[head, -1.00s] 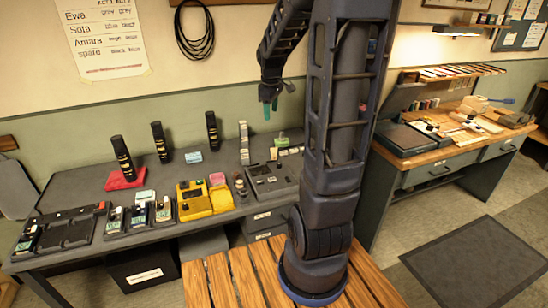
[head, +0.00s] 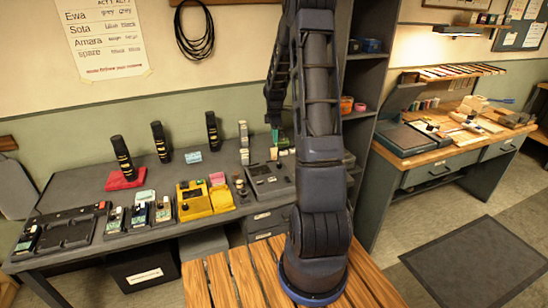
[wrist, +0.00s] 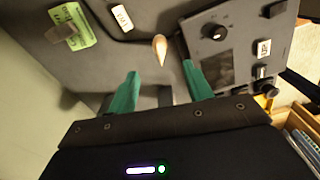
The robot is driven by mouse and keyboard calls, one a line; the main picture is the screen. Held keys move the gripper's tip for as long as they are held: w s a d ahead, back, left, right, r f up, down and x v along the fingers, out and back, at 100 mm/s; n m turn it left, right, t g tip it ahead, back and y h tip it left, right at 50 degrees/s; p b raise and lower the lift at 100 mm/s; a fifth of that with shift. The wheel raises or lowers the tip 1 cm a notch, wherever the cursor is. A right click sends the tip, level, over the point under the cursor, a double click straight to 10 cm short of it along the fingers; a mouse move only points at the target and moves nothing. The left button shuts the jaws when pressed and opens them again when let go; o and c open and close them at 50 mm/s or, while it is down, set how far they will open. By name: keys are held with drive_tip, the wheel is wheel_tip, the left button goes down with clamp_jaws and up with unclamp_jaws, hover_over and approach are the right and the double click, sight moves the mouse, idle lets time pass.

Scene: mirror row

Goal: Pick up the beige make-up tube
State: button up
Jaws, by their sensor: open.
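The beige make-up tube (wrist: 160,48) shows in the wrist view as a small, tapered beige shape on the dark desk top. It lies just beyond the gap between my fingertips, roughly centred between them. My gripper (wrist: 162,80) is open, its two teal fingers apart with nothing between them. In the head view my gripper (head: 275,135) hangs above the back right of the desk, behind the panel with knobs. A small pinkish-beige thing (head: 273,153) stands below it there, but I cannot tell if it is the tube.
A grey panel with knobs (wrist: 225,45) lies right of the tube. A white label (wrist: 122,17) and a green card (wrist: 72,25) lie to its left.

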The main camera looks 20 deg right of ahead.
sight(274, 154)
wheel_tip(274, 154, down, 11)
drive_tip(key=shift+r, duration=0.1)
idle(0.6)
drive_tip(key=c, duration=1.1)
